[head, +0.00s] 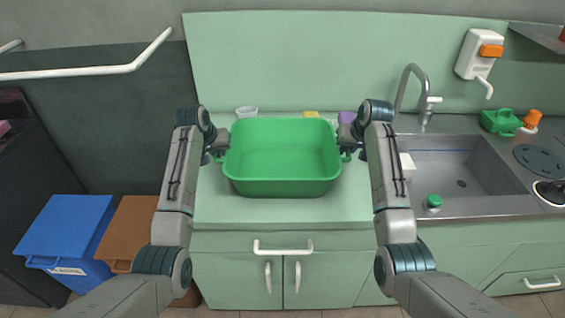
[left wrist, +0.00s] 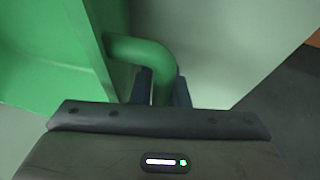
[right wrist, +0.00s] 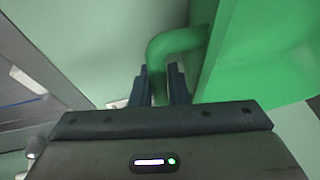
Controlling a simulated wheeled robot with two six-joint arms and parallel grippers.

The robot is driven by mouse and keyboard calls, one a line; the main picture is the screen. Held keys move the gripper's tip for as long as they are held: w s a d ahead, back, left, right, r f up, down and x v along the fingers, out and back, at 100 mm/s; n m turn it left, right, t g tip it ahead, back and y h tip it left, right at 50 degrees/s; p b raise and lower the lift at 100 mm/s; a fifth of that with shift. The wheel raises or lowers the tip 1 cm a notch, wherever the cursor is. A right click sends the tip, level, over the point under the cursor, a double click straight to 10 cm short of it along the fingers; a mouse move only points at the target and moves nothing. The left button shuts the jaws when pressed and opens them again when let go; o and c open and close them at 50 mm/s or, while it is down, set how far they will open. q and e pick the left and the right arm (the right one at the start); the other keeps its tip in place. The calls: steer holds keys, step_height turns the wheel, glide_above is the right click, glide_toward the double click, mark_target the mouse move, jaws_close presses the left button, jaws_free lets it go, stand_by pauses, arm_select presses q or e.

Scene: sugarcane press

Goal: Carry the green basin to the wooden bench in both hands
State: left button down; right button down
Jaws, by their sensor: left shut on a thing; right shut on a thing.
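The green basin (head: 283,187) is in the middle of the head view, level and empty, in front of or over the pale green counter. I cannot tell whether it touches the counter. My left gripper (head: 219,154) is at its left side, shut on the handle, which shows between the fingers in the left wrist view (left wrist: 158,88). My right gripper (head: 347,153) is at its right side, shut on the other handle, seen between the fingers in the right wrist view (right wrist: 160,85). No wooden bench is visible in these views.
A sink (head: 450,172) with a tap (head: 410,85) lies to the right. A white cup (head: 246,112), a yellow item (head: 311,114) and a purple item (head: 346,117) stand behind the basin. Blue (head: 66,240) and brown (head: 127,230) bins stand at lower left. Cabinet doors are below the counter.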

arm_select(q)
steer(key=shift+r, duration=0.15)
arm_select(e)
steer(key=shift+r, duration=0.2)
